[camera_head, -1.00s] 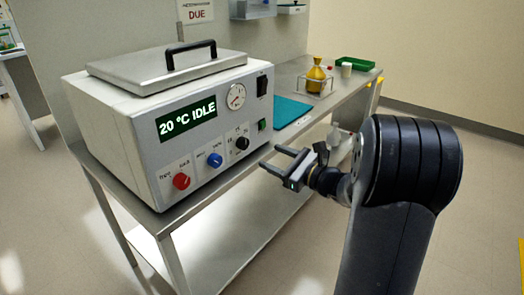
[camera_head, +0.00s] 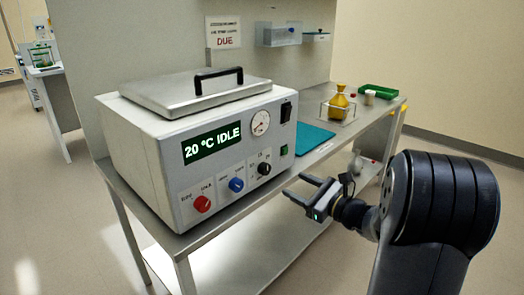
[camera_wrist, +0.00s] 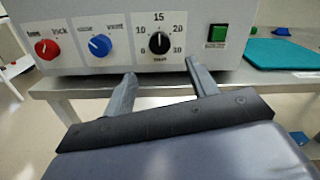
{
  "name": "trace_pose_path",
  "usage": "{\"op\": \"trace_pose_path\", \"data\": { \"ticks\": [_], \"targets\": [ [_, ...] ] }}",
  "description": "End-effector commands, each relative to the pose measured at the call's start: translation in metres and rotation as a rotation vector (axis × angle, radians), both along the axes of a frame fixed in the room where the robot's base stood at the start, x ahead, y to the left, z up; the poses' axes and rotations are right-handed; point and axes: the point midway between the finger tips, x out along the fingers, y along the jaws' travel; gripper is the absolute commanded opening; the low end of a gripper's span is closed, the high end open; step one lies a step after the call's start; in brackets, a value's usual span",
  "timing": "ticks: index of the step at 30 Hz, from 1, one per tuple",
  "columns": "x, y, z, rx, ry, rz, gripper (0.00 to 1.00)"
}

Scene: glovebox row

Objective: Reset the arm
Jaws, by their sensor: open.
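My gripper (camera_head: 296,188) is open and empty in the head view, in front of the bench's front edge and to the right of the boxy instrument's knobs. In the wrist view its two fingers (camera_wrist: 163,84) point toward the instrument's front panel, apart from it, with the black timer knob (camera_wrist: 160,43) beyond and between them. My arm is bent, with its dark rounded joint at the lower right of the head view.
The white instrument (camera_head: 170,170) reads "20 °C IDLE" and has a closed lid with a black handle (camera_head: 218,77). Red (camera_head: 202,204) and blue (camera_head: 236,184) knobs sit on its front. A teal mat (camera_head: 312,137), yellow flask (camera_head: 340,98) and green tray (camera_head: 378,91) lie along the bench (camera_head: 345,135).

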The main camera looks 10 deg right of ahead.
Motion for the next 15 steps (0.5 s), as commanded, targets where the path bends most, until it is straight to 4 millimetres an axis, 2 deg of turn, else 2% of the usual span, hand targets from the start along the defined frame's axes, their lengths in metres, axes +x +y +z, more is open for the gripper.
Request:
{"op": "trace_pose_path", "data": {
  "ticks": [15],
  "targets": [
    [0.072, 0.053, -0.001, 0.0, -0.002, 0.003, 0.55]
  ]
}}
